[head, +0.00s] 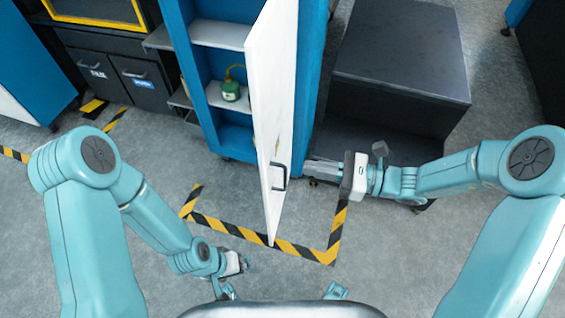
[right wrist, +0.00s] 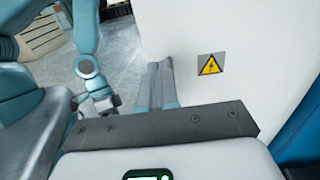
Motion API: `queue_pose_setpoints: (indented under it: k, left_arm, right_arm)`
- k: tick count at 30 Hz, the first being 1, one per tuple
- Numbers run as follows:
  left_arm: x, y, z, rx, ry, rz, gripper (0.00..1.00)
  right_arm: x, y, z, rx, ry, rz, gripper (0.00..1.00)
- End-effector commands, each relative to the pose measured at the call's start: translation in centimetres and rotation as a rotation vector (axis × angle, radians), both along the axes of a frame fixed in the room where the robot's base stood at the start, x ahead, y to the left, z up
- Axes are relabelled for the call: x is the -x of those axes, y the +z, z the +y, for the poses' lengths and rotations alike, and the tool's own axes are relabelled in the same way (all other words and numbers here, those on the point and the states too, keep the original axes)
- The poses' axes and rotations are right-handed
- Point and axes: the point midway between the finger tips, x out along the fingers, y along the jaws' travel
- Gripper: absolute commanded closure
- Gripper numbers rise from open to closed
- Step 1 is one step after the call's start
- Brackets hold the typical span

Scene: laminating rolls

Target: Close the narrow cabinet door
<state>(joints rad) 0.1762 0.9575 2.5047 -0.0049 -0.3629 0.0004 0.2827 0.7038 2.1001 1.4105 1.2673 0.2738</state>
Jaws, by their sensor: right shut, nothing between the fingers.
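The narrow blue cabinet (head: 307,70) stands open at the top centre, its shelves showing. Its white door (head: 272,95) swings out toward me from the cabinet's right side, with a dark handle (head: 278,177) near its free end. My right gripper (head: 312,168) is shut and empty, to the right of the door, its fingers pointing left at it. In the right wrist view the fingers (right wrist: 160,82) are close to the white door face (right wrist: 250,40); I cannot tell whether they touch. My left gripper (head: 240,267) hangs low left of the door; its jaws are unclear.
A green container (head: 230,88) stands on a shelf in the cabinet. A dark grey box-like unit (head: 400,60) stands right of the cabinet, behind my right arm. Black-yellow tape (head: 235,230) marks the floor below the door. The floor left of the door is mostly clear. A yellow warning sign (right wrist: 210,64) is on the door.

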Motion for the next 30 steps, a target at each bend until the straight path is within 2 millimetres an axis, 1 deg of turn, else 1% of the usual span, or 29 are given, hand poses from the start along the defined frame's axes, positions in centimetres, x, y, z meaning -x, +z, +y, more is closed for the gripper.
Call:
queue_pose_setpoints:
  k: [1,6,9,12,17,30]
  left_arm:
    - [0.0,-0.4,0.0,0.0,0.0,0.0,0.0]
    - [0.0,-0.9,0.0,0.0,0.0,0.0,0.0]
    - [0.0,-1.2,0.0,0.0,0.0,0.0,0.0]
    - [0.0,-1.3,0.0,0.0,0.0,0.0,0.0]
    - [0.0,-1.4,0.0,0.0,0.0,0.0,0.0]
    - [0.0,-1.3,0.0,0.0,0.0,0.0,0.0]
  right_arm:
    - [-0.1,-0.2,1.2,0.0,0.007,0.0,1.0]
    - [-0.8,-0.2,4.5,0.001,0.007,0.0,1.0]
    - [-1.1,-0.2,5.9,0.002,0.006,0.0,1.0]
    - [-1.4,-0.1,6.8,0.001,0.005,0.0,1.0]
    - [-1.5,-0.1,7.4,0.002,0.004,0.0,1.0]
    - [-1.5,-0.1,7.4,0.002,0.003,0.0,1.0]
